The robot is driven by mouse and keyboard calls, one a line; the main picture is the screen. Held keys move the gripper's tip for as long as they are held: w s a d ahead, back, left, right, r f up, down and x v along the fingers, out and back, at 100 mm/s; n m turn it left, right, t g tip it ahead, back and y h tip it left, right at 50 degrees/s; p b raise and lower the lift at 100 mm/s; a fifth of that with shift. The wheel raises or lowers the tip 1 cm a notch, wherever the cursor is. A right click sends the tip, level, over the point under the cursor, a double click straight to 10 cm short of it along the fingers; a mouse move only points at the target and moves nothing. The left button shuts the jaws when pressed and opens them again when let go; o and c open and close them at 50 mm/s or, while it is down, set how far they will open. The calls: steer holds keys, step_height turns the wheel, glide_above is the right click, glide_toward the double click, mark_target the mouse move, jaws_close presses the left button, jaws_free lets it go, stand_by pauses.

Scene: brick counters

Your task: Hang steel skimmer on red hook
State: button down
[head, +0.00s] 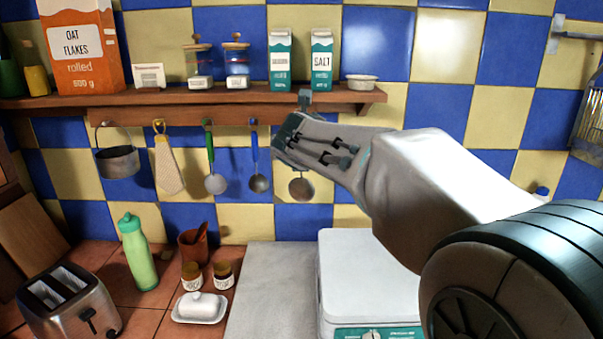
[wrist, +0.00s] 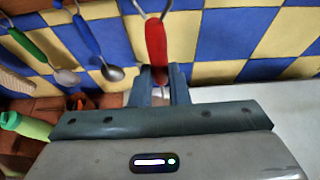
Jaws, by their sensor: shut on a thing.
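The steel skimmer has a red handle (wrist: 156,45), which stands between the two fingers of my gripper (wrist: 160,84) in the wrist view. My gripper is shut on this handle. In the head view my gripper (head: 289,140) is just in front of the wooden hook rail, at its right part. The skimmer's round steel head (head: 301,187) hangs below my gripper. A thin metal loop shows at the handle's top in the wrist view. The red hook cannot be made out in the head view, where my gripper covers that part of the rail. I cannot tell whether loop and hook touch.
On the rail (head: 180,114) hang a pot (head: 117,162), a tan mitt-like piece (head: 168,168), a green-handled utensil (head: 211,170) and a blue-handled ladle (head: 257,170), close left of my gripper. The shelf (head: 150,100) above holds cartons and jars. A white scale (head: 368,275) stands below.

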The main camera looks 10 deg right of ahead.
step_height(320, 180, down, 3)
steer(key=shift+w+a+r+b, duration=0.1)
steer(key=shift+r+b, duration=0.1)
steer(key=shift+b, duration=0.6)
steer(key=shift+w, duration=0.1)
steer(key=w+d+f+p, duration=0.1)
steer(key=w+d, duration=0.1)
steer(key=w, duration=0.7)
steer(key=shift+w+f, duration=0.2)
steer(key=shift+f, duration=0.05)
stand_by(0.6)
steer(key=c, duration=1.3)
jaws_free()
